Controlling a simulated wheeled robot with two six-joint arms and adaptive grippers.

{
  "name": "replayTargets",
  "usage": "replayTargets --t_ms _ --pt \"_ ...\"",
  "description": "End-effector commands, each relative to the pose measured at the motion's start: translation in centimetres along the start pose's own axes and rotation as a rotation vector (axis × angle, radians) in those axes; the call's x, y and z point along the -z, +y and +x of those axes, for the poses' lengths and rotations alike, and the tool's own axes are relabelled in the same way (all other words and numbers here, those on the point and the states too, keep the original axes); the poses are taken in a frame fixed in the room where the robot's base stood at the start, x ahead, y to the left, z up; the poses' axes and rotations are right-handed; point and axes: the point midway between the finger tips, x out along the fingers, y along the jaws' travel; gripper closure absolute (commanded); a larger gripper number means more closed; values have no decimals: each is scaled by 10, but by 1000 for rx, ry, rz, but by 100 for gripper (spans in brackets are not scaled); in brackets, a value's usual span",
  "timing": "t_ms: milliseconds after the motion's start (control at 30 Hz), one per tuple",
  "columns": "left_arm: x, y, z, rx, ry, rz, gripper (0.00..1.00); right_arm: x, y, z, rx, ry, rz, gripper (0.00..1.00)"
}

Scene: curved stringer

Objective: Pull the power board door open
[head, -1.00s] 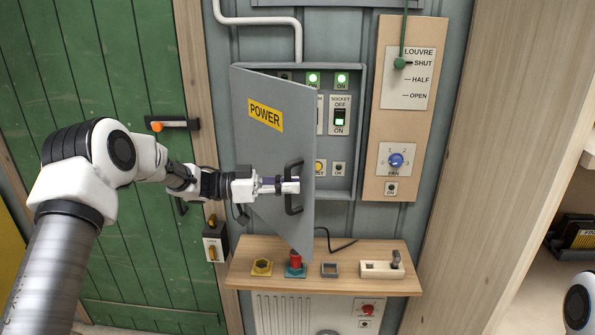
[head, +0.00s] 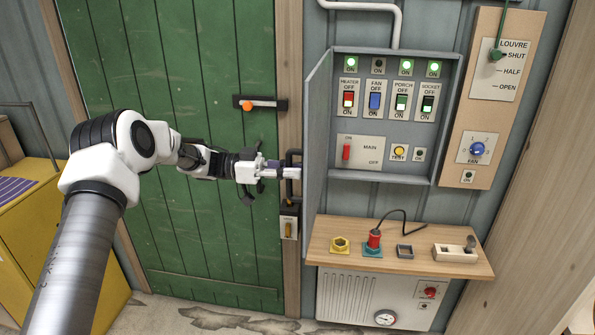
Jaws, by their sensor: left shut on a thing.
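The power board (head: 333,119) is a grey wall cabinet right of the green door, and its inside shows fully. Its grey door (head: 317,130) is swung wide open on the left side and seen nearly edge-on. The dark handle (head: 291,160) is on the door's outer face, at its left. My left gripper (head: 288,172) is shut on the handle, reaching in from the left. The POWER label on the door is hidden from view. My right gripper is not in view.
Inside the board are several switches, such as the main switch (head: 347,152). A wooden shelf (head: 330,234) with a red plug (head: 374,239) sits below. A louvre and fan panel (head: 490,120) stands right. The green door (head: 170,80) stands behind my left arm.

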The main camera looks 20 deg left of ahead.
Motion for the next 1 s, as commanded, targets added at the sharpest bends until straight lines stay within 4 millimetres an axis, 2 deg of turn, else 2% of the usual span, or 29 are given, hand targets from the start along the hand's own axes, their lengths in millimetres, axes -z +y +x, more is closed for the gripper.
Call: replayTargets --t_ms 500,533,600,867,1000 --pt "2 -2 -5 2 3 3 100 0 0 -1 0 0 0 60" --pt "2 -2 -5 2 3 3 78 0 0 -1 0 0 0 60" --pt "2 -2 -5 1 3 3 59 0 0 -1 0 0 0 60" --pt "1 -2 -5 1 2 2 59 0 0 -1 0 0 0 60" --pt "1 -3 -14 3 3 2 59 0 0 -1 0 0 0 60"
